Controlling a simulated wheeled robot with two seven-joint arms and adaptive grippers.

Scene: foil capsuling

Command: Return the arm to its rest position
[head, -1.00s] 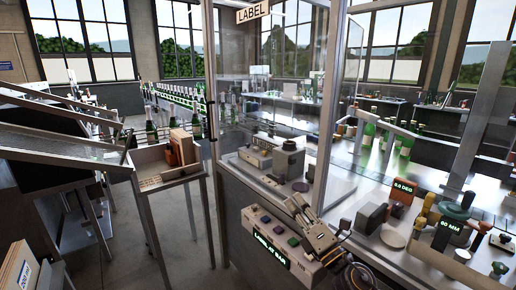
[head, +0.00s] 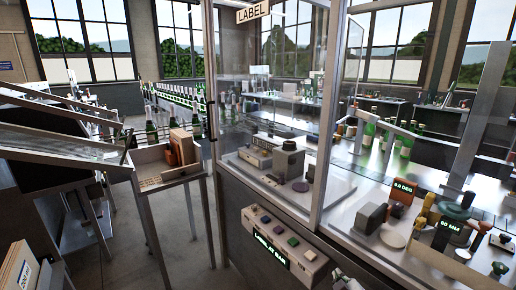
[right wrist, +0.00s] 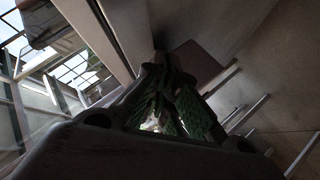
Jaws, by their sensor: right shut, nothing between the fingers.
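My right gripper (head: 346,281) shows only as a small part at the bottom edge of the head view, just right of the control box (head: 268,240). In the right wrist view the right gripper (right wrist: 170,85) has its dark fingers close together with nothing held. It is clear of the buttons on the box. My left gripper is not in view.
The control box has several coloured buttons and a lit label display, and sits on the front of the glass-walled labelling station (head: 280,200). A wooden tray (head: 168,178) stands left. Gauges and knobs (head: 455,215) are at right. Floor at left centre is clear.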

